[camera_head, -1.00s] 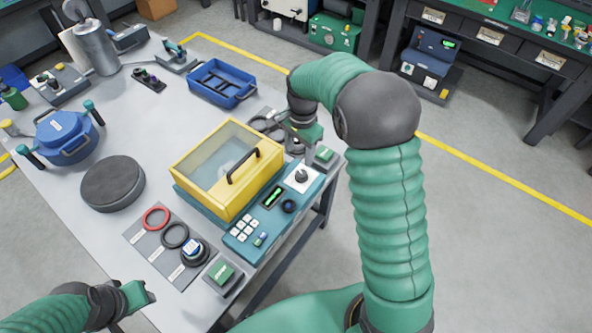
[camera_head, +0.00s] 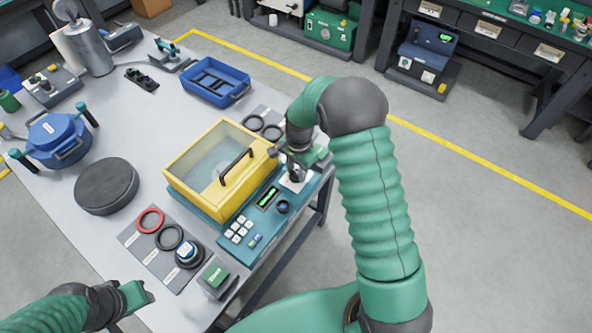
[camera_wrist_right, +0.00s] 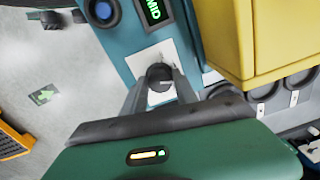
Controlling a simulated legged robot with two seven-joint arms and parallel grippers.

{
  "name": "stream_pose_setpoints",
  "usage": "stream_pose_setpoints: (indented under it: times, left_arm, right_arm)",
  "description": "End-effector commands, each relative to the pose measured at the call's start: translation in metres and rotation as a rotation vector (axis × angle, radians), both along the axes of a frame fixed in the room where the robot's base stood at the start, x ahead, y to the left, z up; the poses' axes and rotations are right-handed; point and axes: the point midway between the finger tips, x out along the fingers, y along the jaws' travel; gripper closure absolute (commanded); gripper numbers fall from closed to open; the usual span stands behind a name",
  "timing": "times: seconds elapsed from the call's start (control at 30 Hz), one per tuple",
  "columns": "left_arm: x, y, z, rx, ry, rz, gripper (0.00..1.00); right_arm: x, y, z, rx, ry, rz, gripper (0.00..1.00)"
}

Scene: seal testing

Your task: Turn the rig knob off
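The rig is a teal panel (camera_head: 245,238) with a yellow lidded chamber (camera_head: 220,165). Its dark knob sits on a white plate (camera_wrist_right: 185,95) at the panel's far right end, mostly hidden by my gripper in the head view. In the right wrist view the knob (camera_wrist_right: 159,76) lies between my right gripper's (camera_wrist_right: 160,84) spread fingertips. Whether they touch it is unclear. The right gripper (camera_head: 295,168) also shows over the plate in the head view.
Ring seals (camera_head: 150,219), a green-topped block (camera_head: 216,275), a dark disc (camera_head: 107,186), a blue pot (camera_head: 57,138) and a blue tray (camera_head: 215,80) occupy the table.

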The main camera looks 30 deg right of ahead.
Motion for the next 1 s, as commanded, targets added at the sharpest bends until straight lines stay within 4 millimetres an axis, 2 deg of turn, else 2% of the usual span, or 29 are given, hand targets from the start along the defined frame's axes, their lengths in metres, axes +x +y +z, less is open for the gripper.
stream_pose_setpoints:
  times: [0.03,0.23,0.67,1.0]
  left_arm:
    - [0.0,0.0,0.0,0.0,0.0,-0.001,0.64]
    - [0.0,0.0,0.0,0.0,0.0,-0.001,0.64]
    - [0.0,0.0,0.001,0.0,0.0,0.0,0.64]
    - [0.0,0.0,0.01,0.0,0.0,0.0,0.64]
  right_arm:
    - [0.0,0.0,0.0,0.0,-0.002,0.0,0.75]
    - [0.001,0.0,0.0,-0.004,-0.002,-0.001,1.0]
    - [0.001,0.002,0.001,-0.001,-0.002,0.02,1.0]
    - [0.001,0.003,0.003,0.001,-0.002,0.191,1.0]
